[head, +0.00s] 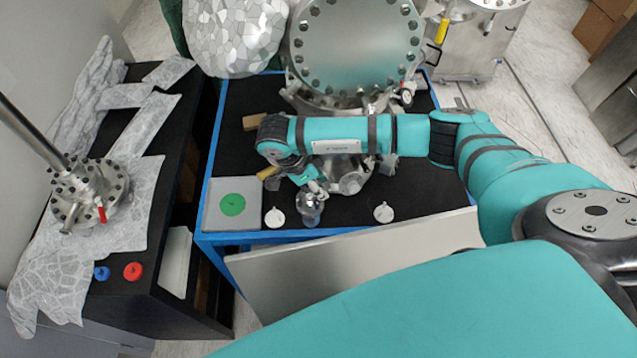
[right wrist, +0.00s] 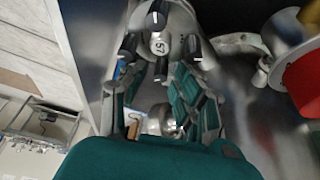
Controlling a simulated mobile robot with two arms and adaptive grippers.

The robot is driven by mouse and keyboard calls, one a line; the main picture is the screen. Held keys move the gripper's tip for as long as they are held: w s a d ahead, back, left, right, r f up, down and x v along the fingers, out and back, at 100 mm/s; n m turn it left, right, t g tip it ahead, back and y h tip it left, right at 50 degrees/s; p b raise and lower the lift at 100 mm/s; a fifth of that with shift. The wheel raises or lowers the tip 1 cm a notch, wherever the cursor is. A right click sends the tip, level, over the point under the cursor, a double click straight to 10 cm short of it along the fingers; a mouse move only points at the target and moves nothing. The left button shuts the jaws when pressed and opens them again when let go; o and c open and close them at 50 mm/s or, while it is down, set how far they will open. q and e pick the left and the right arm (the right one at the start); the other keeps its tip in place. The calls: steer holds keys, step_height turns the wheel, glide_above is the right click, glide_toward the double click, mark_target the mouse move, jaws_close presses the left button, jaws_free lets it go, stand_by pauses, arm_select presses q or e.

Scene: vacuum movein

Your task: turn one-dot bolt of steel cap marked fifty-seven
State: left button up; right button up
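The steel cap marked 57 (right wrist: 157,43) shows in the right wrist view, just beyond my fingertips. Several black bolts stand around its rim, one at the top (right wrist: 157,15), one at the left (right wrist: 128,47) and one at the right (right wrist: 192,47). Their dot marks are too small to read. My right gripper (right wrist: 162,82) has its teal fingers apart, with a gap between them and nothing clearly held. In the head view my right gripper (head: 312,186) points down close to a small shiny steel piece (head: 311,205) near the table's front. My left gripper is out of view.
A large steel chamber (head: 355,50) stands at the back of the blue-edged table (head: 340,215). White round pieces lie at the left (head: 274,217) and right (head: 383,212). A grey plate with a green disc (head: 232,204) lies left. A black side bench (head: 140,240) holds a flanged steel part (head: 90,190).

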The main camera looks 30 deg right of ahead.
jaws_close()
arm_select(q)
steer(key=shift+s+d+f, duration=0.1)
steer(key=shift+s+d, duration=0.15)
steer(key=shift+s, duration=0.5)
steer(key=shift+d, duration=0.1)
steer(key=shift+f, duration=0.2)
arm_select(e)
steer(key=m+g+b, duration=0.1)
steer(key=m+b, duration=0.2)
steer(key=shift+w+f, duration=0.1)
steer(key=shift+w, duration=0.05)
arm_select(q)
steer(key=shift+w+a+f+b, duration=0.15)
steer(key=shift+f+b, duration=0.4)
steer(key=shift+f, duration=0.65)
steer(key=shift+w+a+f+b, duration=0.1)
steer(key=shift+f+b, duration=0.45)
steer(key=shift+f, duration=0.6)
arm_select(e)
steer(key=shift+d+m+g+y, duration=0.1)
steer(key=shift+m+g+y, duration=0.25)
steer(key=shift+m, duration=0.75)
steer(key=shift+m+g+y, duration=0.35)
steer(key=shift+m, duration=0.75)
steer(key=shift+r, duration=0.2)
